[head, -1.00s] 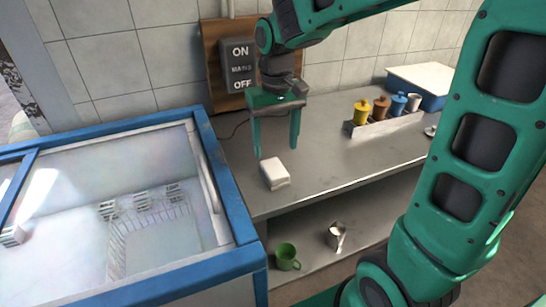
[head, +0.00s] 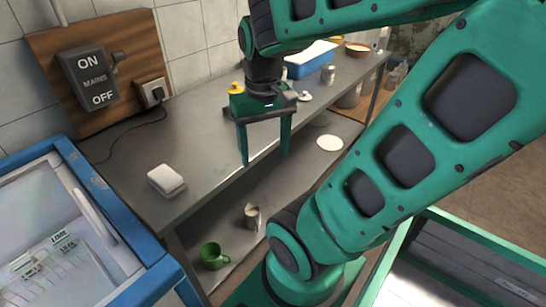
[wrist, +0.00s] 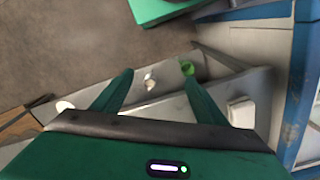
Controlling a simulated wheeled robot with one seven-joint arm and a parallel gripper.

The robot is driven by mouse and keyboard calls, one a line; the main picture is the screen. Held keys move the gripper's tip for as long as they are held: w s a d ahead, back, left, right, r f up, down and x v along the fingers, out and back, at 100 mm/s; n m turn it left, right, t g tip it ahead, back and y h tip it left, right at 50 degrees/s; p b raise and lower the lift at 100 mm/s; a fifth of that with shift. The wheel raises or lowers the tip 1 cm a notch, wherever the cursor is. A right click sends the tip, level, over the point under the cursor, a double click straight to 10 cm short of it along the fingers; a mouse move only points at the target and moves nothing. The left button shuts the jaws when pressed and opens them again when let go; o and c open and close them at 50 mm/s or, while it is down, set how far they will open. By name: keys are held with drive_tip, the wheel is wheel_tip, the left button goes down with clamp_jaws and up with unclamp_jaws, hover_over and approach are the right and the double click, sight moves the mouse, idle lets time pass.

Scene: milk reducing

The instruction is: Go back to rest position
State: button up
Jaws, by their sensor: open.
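My gripper (head: 266,160) is open and empty, fingers pointing down, above the front edge of the metal counter (head: 135,180) in the head view. In the wrist view my gripper (wrist: 160,92) shows its two green fingers spread apart with nothing between them but the shelf below. A small white block-like item (head: 165,180) lies on the counter to the left of my gripper, apart from it. It also shows in the wrist view (wrist: 241,112), right of the fingers.
A green mug (head: 213,255) and a metal jug (head: 252,216) stand on the lower shelf. A blue-framed freezer (head: 85,180) is at the left. A white plate (head: 330,143), a blue-white tray (head: 312,60) and a mains switch (head: 88,78) are farther off. Floor shows at right.

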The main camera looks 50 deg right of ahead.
drive_tip(key=s, duration=0.2)
drive_tip(key=s+f, duration=0.1)
drive_tip(key=shift+s+d+f+m, duration=0.1)
drive_tip(key=shift+s+d+m, duration=0.2)
drive_tip(key=shift+m, duration=0.1)
drive_tip(key=shift+w+f, duration=0.25)
drive_tip(key=shift+w, duration=0.45)
